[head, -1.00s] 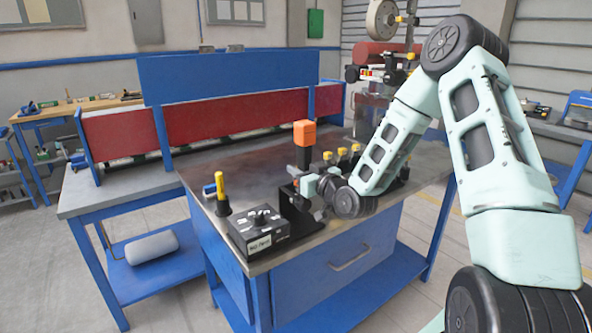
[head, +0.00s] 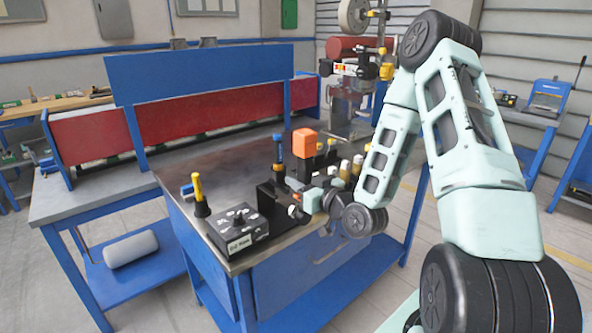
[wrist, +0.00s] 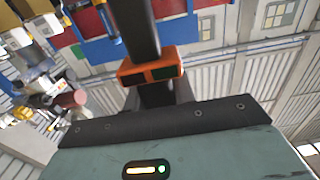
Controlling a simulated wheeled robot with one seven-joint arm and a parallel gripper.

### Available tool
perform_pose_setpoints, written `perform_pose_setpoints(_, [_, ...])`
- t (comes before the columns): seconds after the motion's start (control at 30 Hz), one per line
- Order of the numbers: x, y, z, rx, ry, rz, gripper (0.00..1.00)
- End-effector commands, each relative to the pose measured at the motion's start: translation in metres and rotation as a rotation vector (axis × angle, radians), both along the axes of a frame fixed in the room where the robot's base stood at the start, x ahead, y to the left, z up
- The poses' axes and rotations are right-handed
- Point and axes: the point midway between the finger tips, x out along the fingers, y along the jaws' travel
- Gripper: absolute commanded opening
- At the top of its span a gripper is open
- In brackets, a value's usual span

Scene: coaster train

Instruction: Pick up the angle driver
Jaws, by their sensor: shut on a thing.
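The orange-and-black tool, which I take to be the angle driver (head: 304,141), shows above my gripper in the head view, its orange block uppermost. My gripper (head: 300,190) is low over the near part of the workbench, beside a black upright bracket. In the wrist view, the orange part (wrist: 150,70) lies across the black fingers, in front of the palm. My gripper is shut on this tool. The grasp is mostly hidden in the head view, so I cannot tell whether the tool is clear of the bracket.
The workbench (head: 225,160) holds a black control box (head: 238,232), a yellow-handled tool (head: 198,190) and a blue-handled tool (head: 279,150). Several yellow-capped items stand close to my wrist. A blue-and-red panel (head: 210,75) stands behind. A grey roll (head: 131,248) lies on a lower shelf.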

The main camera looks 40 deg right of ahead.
Motion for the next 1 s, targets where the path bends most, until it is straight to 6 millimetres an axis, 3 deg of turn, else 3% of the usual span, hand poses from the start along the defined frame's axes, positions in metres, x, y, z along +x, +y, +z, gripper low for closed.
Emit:
perform_pose_setpoints(0.03, [-0.002, 0.001, 0.008, 0.003, -0.002, 0.001, 0.00])
perform_pose_setpoints(0.27, [-0.014, 0.002, 0.008, 0.002, 0.000, -0.001, 0.00])
perform_pose_setpoints(0.4, [-0.039, 0.001, 0.006, 0.004, 0.002, -0.002, 0.00])
perform_pose_setpoints(0.6, [-0.054, 0.000, 0.005, 0.002, -0.001, -0.001, 0.00])
perform_pose_setpoints(1.0, [-0.064, 0.000, 0.002, 0.001, -0.004, 0.000, 0.00])
